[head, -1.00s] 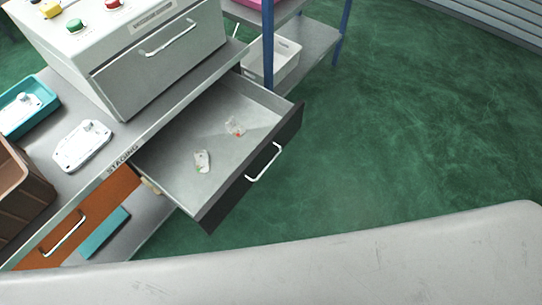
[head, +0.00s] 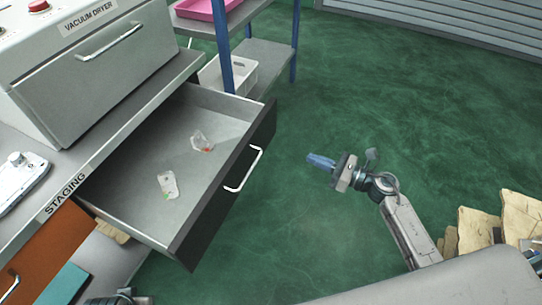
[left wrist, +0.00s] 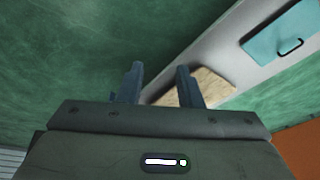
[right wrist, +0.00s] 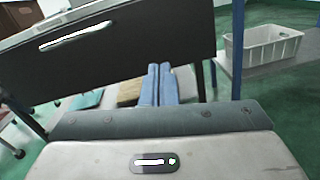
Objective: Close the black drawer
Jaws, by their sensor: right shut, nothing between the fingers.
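The black drawer (head: 207,212) is pulled open under the grey bench in the head view. Its black front has a white handle (head: 243,170), and two small clear bags with bits in them lie inside. My right gripper (head: 320,162) is shut and empty, to the right of the drawer front and apart from it. In the right wrist view the drawer front (right wrist: 150,50) and its handle (right wrist: 77,36) fill the upper part, beyond the shut fingers (right wrist: 159,84). My left gripper (left wrist: 158,82) has its fingers apart, with nothing between them, in the left wrist view.
An orange drawer (head: 45,245) is left of the black one. The vacuum dryer (head: 95,65) stands on the bench above. A blue-post rack (head: 225,60) with a white bin (head: 240,78) stands behind. Beige blocks (head: 500,218) are at right. Green floor is clear right of the drawer.

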